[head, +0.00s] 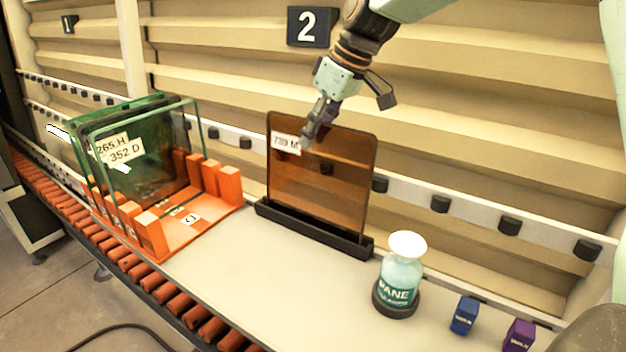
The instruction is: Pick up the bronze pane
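The bronze pane (335,185) is a brown, see-through sheet with a white label near its upper left corner. It stands upright in a black slotted holder (310,228) on the pale bench. My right gripper (347,116) is at the pane's top edge, with its fingers spread apart. One finger overlaps the pane's upper left part near the label, and the other is off to the upper right. Whether the fingers touch the pane cannot be told. My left gripper is not in view.
An orange rack (195,225) at left holds green-edged glass panes (130,140). A bottle labelled PANE (400,272) stands right of the pane, then a blue block (465,315) and a purple block (519,335). A rail with black rollers (440,204) runs behind. Orange rollers (150,280) line the front.

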